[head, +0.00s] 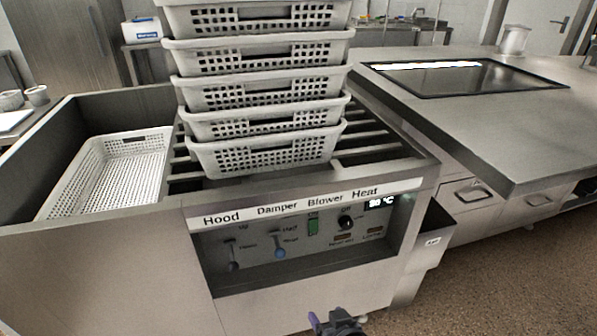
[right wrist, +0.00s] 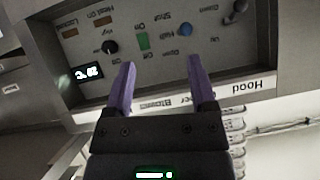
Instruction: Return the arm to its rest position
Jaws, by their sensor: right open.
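My right gripper (head: 325,322) shows at the bottom edge of the head view, in front of and below the control panel. In the right wrist view its two purple fingers (right wrist: 160,85) are spread apart with nothing between them. Whether the fingertips are clear of the panel is hard to tell, but no contact shows. My left gripper is not in view.
Several stacked white perforated baskets (head: 265,156) stand on the slatted top of the machine. Another white basket (head: 112,172) lies in the bay on the left. A steel counter with a black cooktop (head: 470,78) is at right. The brown floor (head: 480,270) at lower right is clear.

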